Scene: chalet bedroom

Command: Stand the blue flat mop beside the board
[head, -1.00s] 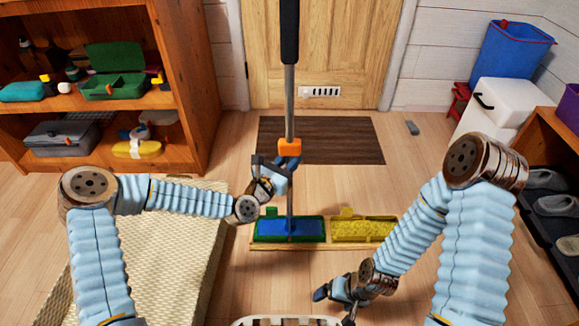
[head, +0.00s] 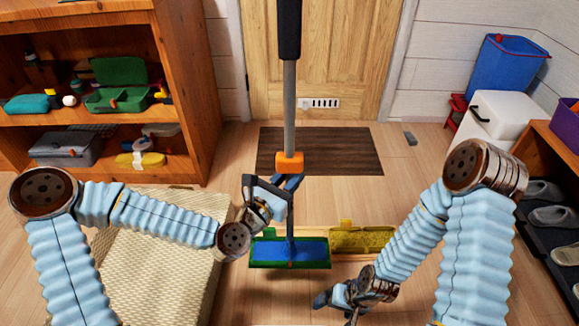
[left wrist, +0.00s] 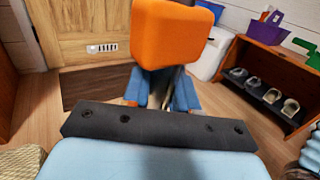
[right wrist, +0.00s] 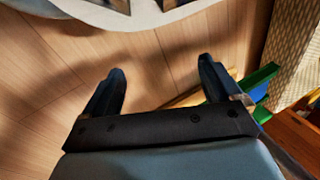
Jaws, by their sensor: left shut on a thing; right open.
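The blue flat mop has a grey pole (head: 289,105) with a black grip, an orange collar (head: 289,163) and a flat blue head (head: 288,250) edged in green. My left gripper (head: 285,181) is shut on the pole just below the orange collar, which also shows large in the left wrist view (left wrist: 172,35). The pole is about upright. My right gripper (head: 336,306) is open and empty, low at the front right of the board.
A dark doormat (head: 325,152) lies before the door. A shoe rack (head: 545,215) stands right.

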